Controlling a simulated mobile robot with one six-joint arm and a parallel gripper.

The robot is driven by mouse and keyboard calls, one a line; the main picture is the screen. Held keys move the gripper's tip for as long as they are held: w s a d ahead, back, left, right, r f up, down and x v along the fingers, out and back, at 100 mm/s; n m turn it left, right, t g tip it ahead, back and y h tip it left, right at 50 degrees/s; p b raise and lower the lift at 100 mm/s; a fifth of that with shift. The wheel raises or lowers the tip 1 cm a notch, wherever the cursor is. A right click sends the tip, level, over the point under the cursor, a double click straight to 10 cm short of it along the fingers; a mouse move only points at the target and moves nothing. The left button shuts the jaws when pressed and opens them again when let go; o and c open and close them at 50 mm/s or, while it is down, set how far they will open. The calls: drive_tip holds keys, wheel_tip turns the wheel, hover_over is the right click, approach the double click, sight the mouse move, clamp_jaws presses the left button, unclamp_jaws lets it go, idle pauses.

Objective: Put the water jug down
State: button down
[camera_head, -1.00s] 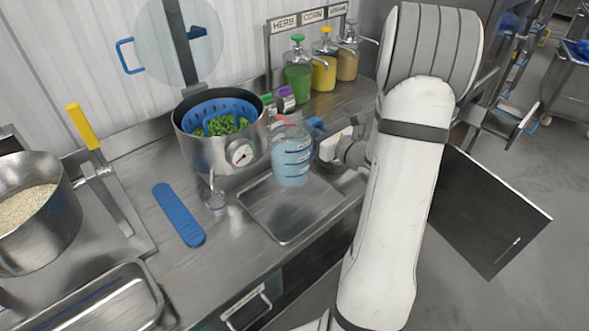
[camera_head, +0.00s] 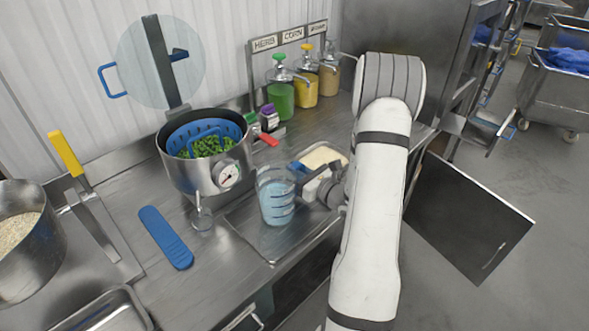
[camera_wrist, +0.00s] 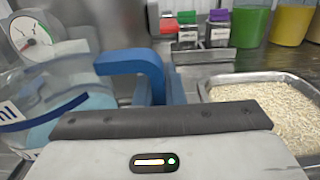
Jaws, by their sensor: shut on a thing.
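The water jug (camera_head: 275,200) is clear with blue marks and pale blue water. In the head view it is upright over the shallow metal tray (camera_head: 243,236); I cannot tell whether its base touches the tray. My gripper (camera_head: 308,183) is to the right of the jug, shut on its blue handle. In the wrist view the blue handle (camera_wrist: 135,65) rises behind my gripper's dark jaw, and part of the jug (camera_wrist: 68,95) shows at the left. The jaw hides the lower handle.
A steel pot (camera_head: 195,178) with a blue basket of green pieces and a gauge stands behind-left of the jug. A pan of grain (camera_wrist: 270,98) is close on the right. Green (camera_head: 281,100) and yellow (camera_head: 305,90) pump bottles stand behind. A blue lidlike strip (camera_head: 165,237) lies left.

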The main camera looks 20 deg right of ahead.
drive_tip(key=c, duration=2)
unclamp_jaws()
drive_tip(key=shift+f, duration=0.2)
drive_tip(key=o, duration=0.5)
drive_tip(key=shift+s, duration=0.1)
drive_tip(key=shift+r, duration=0.1)
